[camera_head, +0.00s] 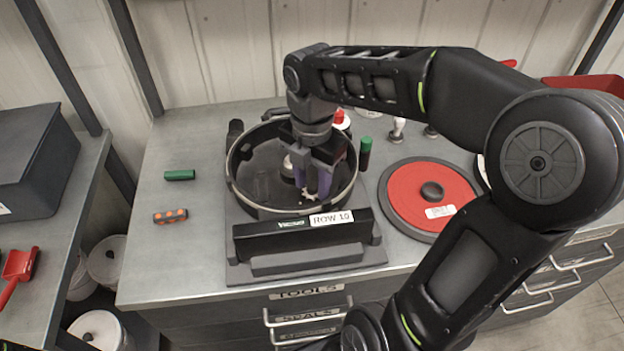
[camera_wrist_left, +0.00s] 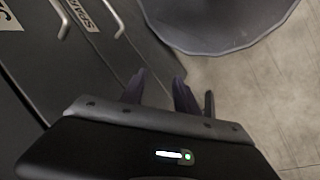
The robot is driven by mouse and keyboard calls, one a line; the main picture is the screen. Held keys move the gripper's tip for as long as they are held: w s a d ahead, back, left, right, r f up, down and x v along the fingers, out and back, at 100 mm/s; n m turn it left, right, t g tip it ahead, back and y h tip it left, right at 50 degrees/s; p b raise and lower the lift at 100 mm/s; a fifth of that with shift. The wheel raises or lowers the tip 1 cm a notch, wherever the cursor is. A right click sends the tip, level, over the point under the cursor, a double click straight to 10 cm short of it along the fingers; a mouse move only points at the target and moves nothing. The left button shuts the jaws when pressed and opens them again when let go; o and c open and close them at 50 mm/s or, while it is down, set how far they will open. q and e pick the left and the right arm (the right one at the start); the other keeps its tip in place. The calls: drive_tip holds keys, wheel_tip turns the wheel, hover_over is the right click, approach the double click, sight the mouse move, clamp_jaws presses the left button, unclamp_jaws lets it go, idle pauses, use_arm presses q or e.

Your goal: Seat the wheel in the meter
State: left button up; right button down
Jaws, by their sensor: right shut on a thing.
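The meter (camera_head: 240,200) is a round, open black housing on a stand, with a front block labelled ROW 10. My right gripper (camera_head: 316,188) reaches down inside it from above, right of the bowl's middle. It is shut on a small pale toothed wheel (camera_head: 309,194), mostly hidden by the fingers. The wheel is low in the bowl; I cannot tell whether it touches the floor or sits on a post. My left gripper (camera_wrist_left: 160,92) shows only in the left wrist view, fingers apart and empty, near the drawer fronts and above the floor.
A red disc (camera_head: 405,190) with a black knob lies right of the meter. A green-capped tube (camera_head: 365,150) stands behind right. The bench's front left (camera_head: 175,260) is clear.

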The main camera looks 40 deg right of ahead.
drive_tip(key=shift+f, duration=0.65)
idle(0.4)
drive_tip(key=shift+f, duration=0.25)
idle(1.2)
drive_tip(key=c, duration=0.8)
unclamp_jaws()
drive_tip(key=shift+r, duration=0.1)
drive_tip(key=shift+c, duration=0.4)
wheel_tip(320, 180, up, 2)
drive_tip(key=shift+r+p, duration=0.15)
drive_tip(key=shift+p, duration=0.8)
drive_tip(key=shift+r+p, duration=3.05)
drive_tip(key=shift+r, duration=0.5)
drive_tip(key=shift+f, duration=0.1)
